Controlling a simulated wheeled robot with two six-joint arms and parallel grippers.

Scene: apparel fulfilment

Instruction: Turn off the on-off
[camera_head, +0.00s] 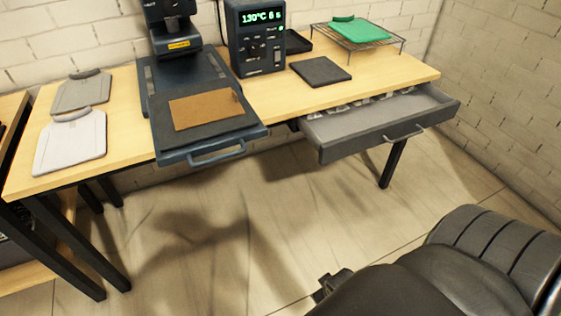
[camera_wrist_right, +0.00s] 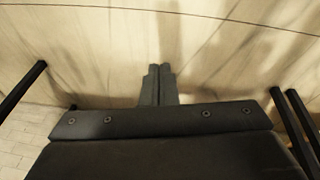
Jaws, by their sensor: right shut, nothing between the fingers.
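The dark control box (camera_head: 258,50) stands at the back of the table in the head view. Its display is lit green and seems to read 130°C and 8 s. Small buttons and a pale switch (camera_head: 277,57) are on its front; they are too small to tell which is the on-off or how it is set. My right gripper (camera_head: 330,284) is low over the floor in front of the table, well away from the box. In the right wrist view its fingers (camera_wrist_right: 158,85) are together and empty. My left gripper is not in view.
A heat press (camera_head: 205,85) with a brown patch (camera_head: 206,109) stands left of the box. A drawer (camera_head: 340,142) juts out at the right. A dark pad (camera_head: 320,71), a rack with green cloth (camera_head: 355,30) and two folded garments (camera_head: 70,143) lie on the table.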

